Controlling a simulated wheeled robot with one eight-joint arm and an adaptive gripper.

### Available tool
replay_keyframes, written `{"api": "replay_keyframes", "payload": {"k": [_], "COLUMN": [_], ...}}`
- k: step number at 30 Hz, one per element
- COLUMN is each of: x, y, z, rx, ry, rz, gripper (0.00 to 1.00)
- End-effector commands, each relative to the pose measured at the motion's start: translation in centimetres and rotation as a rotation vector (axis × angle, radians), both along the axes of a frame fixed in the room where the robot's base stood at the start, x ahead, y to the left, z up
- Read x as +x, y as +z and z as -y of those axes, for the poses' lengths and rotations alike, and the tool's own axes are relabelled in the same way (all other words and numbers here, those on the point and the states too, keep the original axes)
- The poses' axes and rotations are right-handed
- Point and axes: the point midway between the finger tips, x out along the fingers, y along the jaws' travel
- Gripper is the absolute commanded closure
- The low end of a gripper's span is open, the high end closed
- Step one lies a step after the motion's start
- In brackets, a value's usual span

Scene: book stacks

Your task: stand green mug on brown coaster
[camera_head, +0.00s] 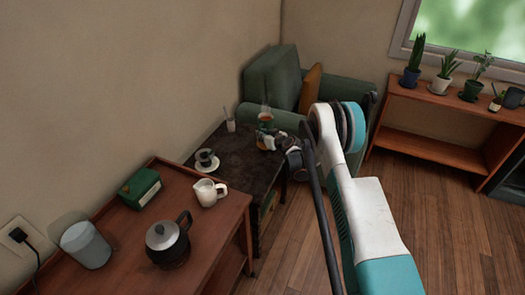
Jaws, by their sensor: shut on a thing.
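My gripper (266,142) is over the right side of the low dark table (228,178), shut on a small mug-like thing. A steaming mug (265,118) with an orange-brown top shows right at the fingers. It looks like the green mug, but its colour is hard to tell at this size. Whether it touches the table is unclear. A dark cup (205,156) stands on a white saucer (214,168) to the left on the same table. I cannot make out the brown coaster; it may be hidden by the gripper or blend with the dark top.
A white cup with a thin stick (230,124) stands at the table's back. The nearer wooden sideboard holds a green box (140,187), white pitcher (207,192) and kettle (167,240). A green armchair (272,80) stands behind. Floor at right is clear.

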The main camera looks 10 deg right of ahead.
Motion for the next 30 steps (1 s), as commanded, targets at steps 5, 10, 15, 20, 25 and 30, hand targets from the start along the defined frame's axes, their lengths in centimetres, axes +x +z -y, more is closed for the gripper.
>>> {"api": "replay_keyframes", "payload": {"k": [5,10,15,20,25,30], "x": [0.0,0.0,0.0,0.0,0.0,0.0], "y": [-2.4,-3.1,-4.6,-6.7,-7.2,-7.2], "z": [0.0,0.0,0.0,0.0,0.0,0.0], "rx": [0.000,0.000,0.000,0.000,0.000,0.000], "ry": [-0.001,-0.001,-0.001,-0.001,-0.001,-0.001], "rz": [0.001,0.001,0.001,0.001,0.001,0.001], "gripper": [1.00,1.00,1.00,1.00,1.00,1.00]}}
